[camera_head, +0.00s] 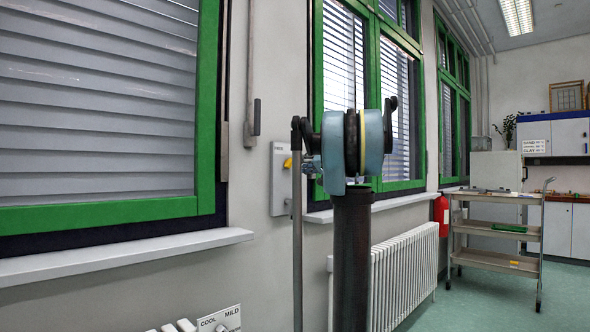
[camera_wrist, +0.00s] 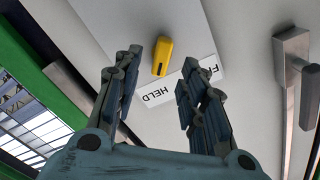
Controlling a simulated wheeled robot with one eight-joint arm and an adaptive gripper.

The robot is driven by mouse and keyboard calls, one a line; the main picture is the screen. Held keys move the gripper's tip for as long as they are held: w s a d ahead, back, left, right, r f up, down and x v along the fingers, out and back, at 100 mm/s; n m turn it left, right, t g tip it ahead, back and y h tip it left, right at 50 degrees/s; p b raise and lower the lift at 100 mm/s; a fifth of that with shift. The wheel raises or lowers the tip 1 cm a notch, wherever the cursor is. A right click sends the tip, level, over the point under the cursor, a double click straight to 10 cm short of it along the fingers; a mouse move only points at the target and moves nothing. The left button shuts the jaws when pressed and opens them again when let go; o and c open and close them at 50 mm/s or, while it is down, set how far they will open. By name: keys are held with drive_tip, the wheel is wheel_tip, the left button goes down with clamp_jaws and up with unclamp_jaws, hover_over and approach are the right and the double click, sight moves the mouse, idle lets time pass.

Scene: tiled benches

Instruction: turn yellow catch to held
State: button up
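The yellow catch (camera_wrist: 162,57) is a small upright block on a pale panel in the wrist view. A white label strip (camera_wrist: 183,82) lies just below it in that picture, with "HELD" and a partly hidden word starting with "F". The catch's lower end is nearer "HELD"; I cannot tell which end marks its setting. My gripper (camera_wrist: 162,65) is open, a finger on each side of the catch in the picture, with no clear contact. In the head view the catch (camera_head: 287,163) shows on the wall panel (camera_head: 279,190), beside my arm.
A grey lever handle (camera_wrist: 298,62) stands to the right of the catch in the wrist view. In the head view, green-framed windows (camera_head: 110,110) flank the panel, with a sill (camera_head: 120,258) and a radiator (camera_head: 402,270) below. A trolley (camera_head: 495,230) stands far right.

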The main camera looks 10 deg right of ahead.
drive_tip(key=shift+v, duration=2.65)
drive_tip(key=s+a+f+n+g+h, duration=0.1)
drive_tip(key=s+a+f+g, duration=0.2)
drive_tip(key=s+a+f, duration=0.35)
drive_tip(key=s+a+f+g+h, duration=0.1)
drive_tip(key=s+a+f+g, duration=0.15)
drive_tip(key=s+f, duration=0.65)
drive_tip(key=s+a+f+n+g+h, duration=0.1)
drive_tip(key=s+a+f+g, duration=0.2)
drive_tip(key=s+a+f, duration=0.5)
drive_tip(key=s+d+f+g+h, duration=0.2)
drive_tip(key=s+d+f, duration=0.3)
drive_tip(key=s+f, duration=0.6)
drive_tip(key=s+d+f+g+h, duration=0.2)
drive_tip(key=s+d+f+h, duration=0.3)
drive_tip(key=s+f, duration=0.7)
wheel_tip(320, 180, down, 6)
drive_tip(key=shift+s+f+m+h, duration=0.1)
drive_tip(key=shift+s+m+h, duration=0.2)
drive_tip(key=shift+m, duration=0.1)
drive_tip(key=shift+d, duration=0.15)
